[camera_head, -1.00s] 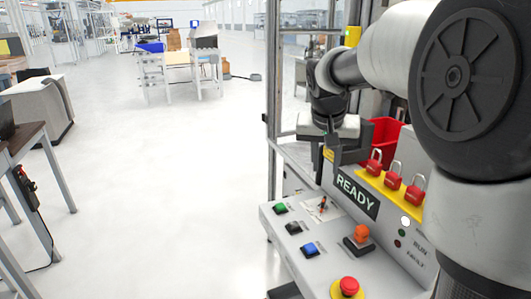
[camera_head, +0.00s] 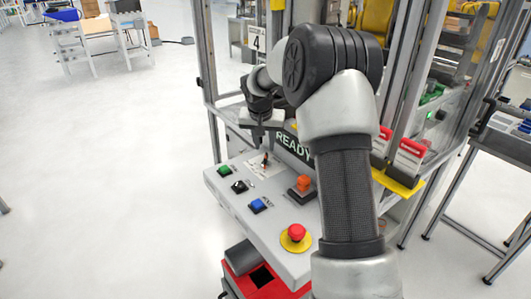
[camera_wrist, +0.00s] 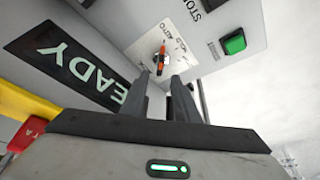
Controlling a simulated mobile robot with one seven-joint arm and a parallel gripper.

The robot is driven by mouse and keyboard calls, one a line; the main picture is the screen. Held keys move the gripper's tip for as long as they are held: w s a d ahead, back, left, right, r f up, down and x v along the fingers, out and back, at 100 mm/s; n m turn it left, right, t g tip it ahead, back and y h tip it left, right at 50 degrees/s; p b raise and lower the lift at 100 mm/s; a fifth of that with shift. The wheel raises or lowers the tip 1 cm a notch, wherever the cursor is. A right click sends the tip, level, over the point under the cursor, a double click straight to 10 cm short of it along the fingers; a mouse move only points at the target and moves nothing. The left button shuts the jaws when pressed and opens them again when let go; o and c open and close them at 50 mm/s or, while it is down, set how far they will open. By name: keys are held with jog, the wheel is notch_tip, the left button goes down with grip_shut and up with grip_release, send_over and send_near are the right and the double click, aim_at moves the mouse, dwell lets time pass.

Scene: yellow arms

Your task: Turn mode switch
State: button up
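The mode switch (camera_head: 265,160) is a small knob with an orange-red pointer on a pale label plate on the sloped control panel (camera_head: 225,200). In the wrist view, the mode switch (camera_wrist: 161,60) is just beyond my fingertips, by lettering that includes AUTO and HOLD. My gripper (camera_wrist: 161,84) is open, its two dark fingers apart with nothing between them. In the head view, my gripper (camera_head: 264,138) hangs over the back of the panel, close above the switch. I cannot tell whether a fingertip touches the knob.
Beside the switch are a green button (camera_head: 225,170), a black button (camera_head: 239,186), a blue button (camera_head: 259,205), an orange control (camera_head: 304,183) and a red emergency stop (camera_head: 296,232). The READY display (camera_wrist: 75,68) stands close behind. Open floor lies left.

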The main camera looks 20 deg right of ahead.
aim_at(266, 156)
jog(key=x, duration=0.6)
jog(key=shift+w+f, duration=0.15)
jog(key=shift+f, duration=0.05)
jog(key=shift+c, duration=0.3)
grip_shut()
